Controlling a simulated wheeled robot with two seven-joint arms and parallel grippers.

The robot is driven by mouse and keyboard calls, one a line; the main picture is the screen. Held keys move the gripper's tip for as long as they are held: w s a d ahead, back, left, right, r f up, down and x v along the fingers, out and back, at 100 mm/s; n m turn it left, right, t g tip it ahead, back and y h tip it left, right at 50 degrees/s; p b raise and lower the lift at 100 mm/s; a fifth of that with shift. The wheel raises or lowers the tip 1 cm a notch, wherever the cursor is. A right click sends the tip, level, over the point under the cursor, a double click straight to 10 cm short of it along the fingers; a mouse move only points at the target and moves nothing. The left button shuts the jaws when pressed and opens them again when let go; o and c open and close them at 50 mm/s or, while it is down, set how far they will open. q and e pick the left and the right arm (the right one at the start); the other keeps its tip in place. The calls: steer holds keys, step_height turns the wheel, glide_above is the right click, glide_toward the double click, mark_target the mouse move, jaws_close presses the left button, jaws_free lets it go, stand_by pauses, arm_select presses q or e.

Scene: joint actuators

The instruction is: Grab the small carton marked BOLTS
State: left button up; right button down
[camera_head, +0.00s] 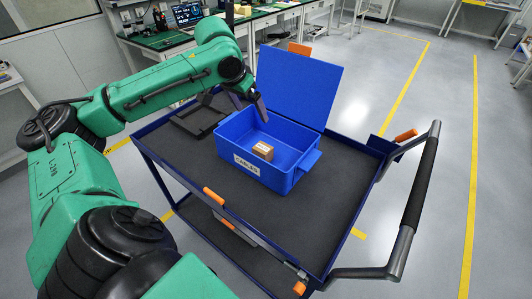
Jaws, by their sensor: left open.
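A small brown carton (263,151) with a pale label lies inside an open blue box (248,173) on a cart; its lettering is too small to read. The blue box has a white front label that seems to read CABLES, and its lid (298,85) stands raised at the back. My left gripper (252,107) is over the back left part of the box, above and behind the carton and apart from it. It is open with nothing between its fingers. My right gripper is out of view.
The box stands on the cart's dark top (300,215), which is clear in front. A black frame-like item (197,118) lies left of the box. The cart's handle (418,190) is at the right. Workbenches with a laptop (188,14) stand behind.

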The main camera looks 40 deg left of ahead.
arm_select(q)
steer(key=b, duration=0.5)
glide_toward(262, 149)
step_height(262, 149, up, 2)
steer(key=x, duration=0.9)
steer(key=p+x, duration=0.1)
steer(key=x, duration=0.3)
steer(key=shift+s+a+f, duration=0.1)
steer(key=shift+s+f, duration=0.1)
steer(key=shift+f, duration=0.25)
steer(key=shift+r, duration=0.1)
steer(key=c, duration=1.6)
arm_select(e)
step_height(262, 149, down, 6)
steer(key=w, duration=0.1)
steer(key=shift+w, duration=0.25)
